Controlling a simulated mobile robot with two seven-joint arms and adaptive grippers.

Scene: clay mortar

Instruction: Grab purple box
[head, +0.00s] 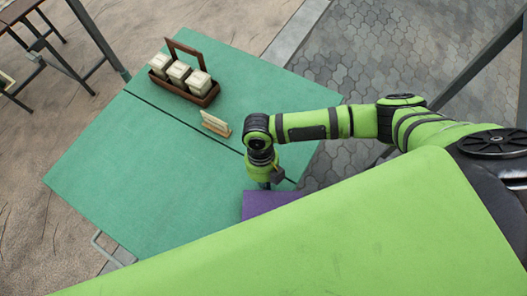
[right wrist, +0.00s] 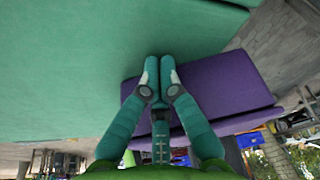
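The purple box (head: 268,201) lies at the right edge of the green table, partly hidden by my green body in the head view. In the right wrist view the purple box (right wrist: 225,88) is a flat, wide block beneath and to the right of the fingers. My right gripper (head: 265,184) points down at the box's far edge. In the right wrist view its fingertips (right wrist: 160,64) are together with nothing visible between them, overlapping the box's edge in the picture. I cannot tell whether they touch it. My left gripper is not in view.
The green table (head: 130,170) has a wide clear area at left. A brown wooden carrier (head: 205,100) with pale jars (head: 179,72) stands at the back. A small wooden holder (head: 216,125) stands near my right arm. Grey paving lies to the right.

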